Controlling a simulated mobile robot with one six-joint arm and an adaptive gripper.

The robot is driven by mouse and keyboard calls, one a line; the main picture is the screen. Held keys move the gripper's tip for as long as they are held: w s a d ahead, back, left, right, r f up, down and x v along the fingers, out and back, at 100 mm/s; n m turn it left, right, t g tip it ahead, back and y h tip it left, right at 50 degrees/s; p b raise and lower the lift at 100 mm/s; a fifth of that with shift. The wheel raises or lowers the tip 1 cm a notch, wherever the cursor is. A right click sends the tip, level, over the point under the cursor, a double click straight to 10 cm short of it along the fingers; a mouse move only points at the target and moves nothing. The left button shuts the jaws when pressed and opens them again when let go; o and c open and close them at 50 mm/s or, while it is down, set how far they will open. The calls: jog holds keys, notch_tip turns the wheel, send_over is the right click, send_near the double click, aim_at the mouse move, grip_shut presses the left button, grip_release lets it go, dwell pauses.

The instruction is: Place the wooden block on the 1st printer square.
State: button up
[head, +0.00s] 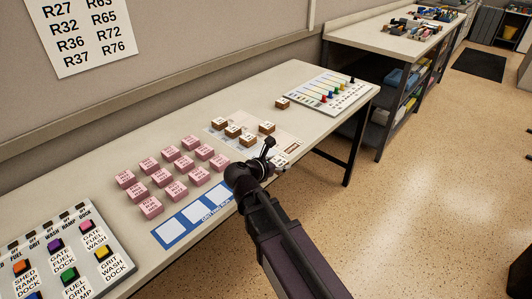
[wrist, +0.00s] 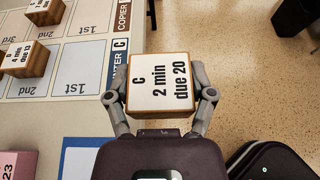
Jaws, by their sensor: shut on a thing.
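My gripper (wrist: 160,95) is shut on a wooden block (wrist: 162,82) with a white top label reading "C, 2 min, due 20". The block is between the two fingers, beyond the right edge of the white mat in the wrist view. The empty 1st printer square (wrist: 82,68) is left of the gripper, beside the dark printer label strip (wrist: 119,62). A wooden block reading "due 13" (wrist: 28,60) stands in the same row, further left. In the head view my gripper (head: 268,152) is over the table's front part; the held block is largely hidden there.
More wooden blocks (head: 233,130) stand on the mat, and one (head: 282,103) sits farther back. Pink blocks (head: 170,153) and a blue-edged strip (head: 196,212) lie to the left. A board with coloured pegs (head: 328,92) is at the far right end.

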aim_at(287, 163)
jog(key=shift+w+d+r, duration=0.1)
jog(key=shift+w+d, duration=0.1)
jog(key=shift+d, duration=0.7)
jog(key=shift+w+d+r, duration=0.1)
jog(key=shift+w+d, duration=0.05)
jog(key=shift+d, duration=0.75)
jog(key=shift+f, duration=0.1)
jog(key=w+a, duration=0.3)
jog(key=w, duration=0.1)
jog(key=w+a+f+b, duration=0.1)
jog(key=w+a, duration=0.2)
jog(key=w, duration=0.1)
jog(key=w+a, duration=0.3)
jog(key=w, duration=0.2)
jog(key=shift+a+f, duration=0.1)
jog(key=shift+f, duration=0.15)
jog(key=shift+f+b, duration=0.1)
jog(key=shift+b, duration=0.2)
jog(key=shift+f+b, duration=1.65)
jog(key=shift+f, duration=0.2)
jog(key=o, duration=1.1)
jog(key=shift+r, duration=0.1)
